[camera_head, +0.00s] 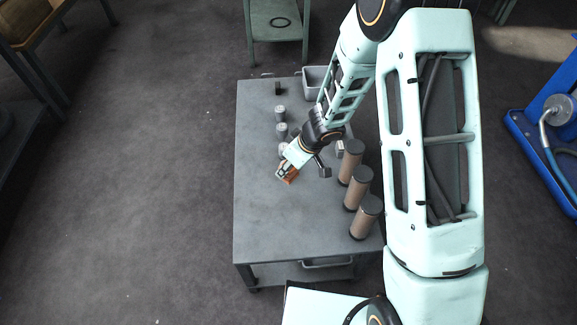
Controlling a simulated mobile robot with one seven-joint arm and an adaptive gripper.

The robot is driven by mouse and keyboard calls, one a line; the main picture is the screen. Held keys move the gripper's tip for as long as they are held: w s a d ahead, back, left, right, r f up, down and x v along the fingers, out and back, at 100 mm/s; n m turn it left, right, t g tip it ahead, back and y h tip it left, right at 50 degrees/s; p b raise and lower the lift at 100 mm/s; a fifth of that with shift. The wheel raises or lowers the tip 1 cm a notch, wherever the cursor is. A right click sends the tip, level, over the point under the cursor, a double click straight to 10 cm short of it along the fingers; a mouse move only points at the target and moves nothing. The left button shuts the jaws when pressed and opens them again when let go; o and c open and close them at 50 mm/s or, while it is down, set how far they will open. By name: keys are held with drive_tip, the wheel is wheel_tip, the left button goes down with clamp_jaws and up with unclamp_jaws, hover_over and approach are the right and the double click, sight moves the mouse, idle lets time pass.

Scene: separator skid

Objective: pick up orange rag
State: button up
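My gripper (286,172) is low over the grey table, left of the brown cylinders, pointing down and to the left. A small orange patch (290,180), which looks like the orange rag, shows right at the fingertips. Most of it is hidden by the gripper. I cannot tell whether the fingers are closed on it or just around it, nor whether it touches the tabletop.
The grey table (262,222) has free room at its front left. Three brown cylinders (355,193) stand along its right side. Several small grey cylinders (281,130) stand behind my gripper. A grey bin (313,79) sits at the back. Blue equipment (545,125) stands far right.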

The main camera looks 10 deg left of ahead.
wheel_tip(320, 180, up, 15)
drive_tip(key=p, duration=1.1)
